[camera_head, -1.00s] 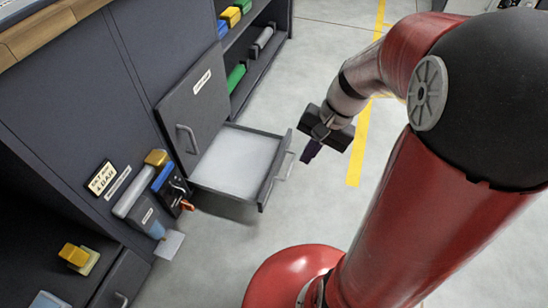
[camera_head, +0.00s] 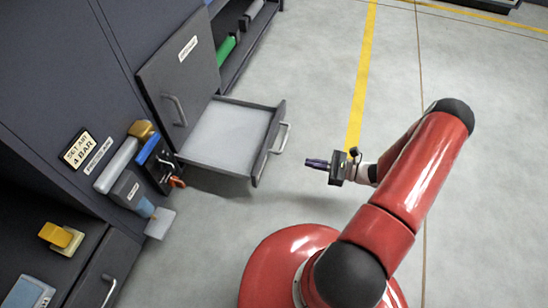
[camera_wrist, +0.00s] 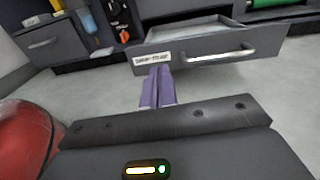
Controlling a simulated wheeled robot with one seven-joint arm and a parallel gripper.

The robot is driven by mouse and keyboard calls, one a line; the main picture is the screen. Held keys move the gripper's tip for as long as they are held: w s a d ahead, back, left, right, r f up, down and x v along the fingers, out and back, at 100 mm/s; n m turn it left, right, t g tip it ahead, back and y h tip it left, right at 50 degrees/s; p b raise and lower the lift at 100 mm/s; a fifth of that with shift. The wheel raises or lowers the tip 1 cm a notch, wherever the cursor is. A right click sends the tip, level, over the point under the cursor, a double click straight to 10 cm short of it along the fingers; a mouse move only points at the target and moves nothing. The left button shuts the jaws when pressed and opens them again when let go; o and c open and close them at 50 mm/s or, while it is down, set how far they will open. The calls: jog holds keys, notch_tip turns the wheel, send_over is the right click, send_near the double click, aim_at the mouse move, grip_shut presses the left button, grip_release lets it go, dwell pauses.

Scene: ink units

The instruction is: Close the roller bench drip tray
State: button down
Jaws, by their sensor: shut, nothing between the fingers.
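The drip tray (camera_head: 230,138) is a dark grey drawer with a pale inside, pulled out of the cabinet at floor level. Its front carries a silver bar handle (camera_head: 282,138). In the wrist view, the tray front (camera_wrist: 190,58) shows a white "DRIP TRAY" label and the handle (camera_wrist: 215,55). My gripper (camera_head: 308,163) is to the right of the tray front in the head view, apart from it and pointing toward it. In the wrist view, its purple fingers (camera_wrist: 158,86) are together and empty, seen below the label.
A closed door (camera_head: 180,70) is above the tray. An air unit with a blue and a yellow part (camera_head: 150,155) is mounted left of the tray, with an orange lever. Shelves with a green roller (camera_head: 227,48) are behind. The floor right of the tray is clear.

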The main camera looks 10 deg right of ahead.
jog(key=f+t, duration=0.1)
jog(key=b, duration=0.1)
send_near(265, 153)
jog(key=shift+m, duration=0.4)
jog(key=x, duration=0.6)
jog(key=shift+w+a, duration=0.1)
jog(key=shift+a, duration=0.25)
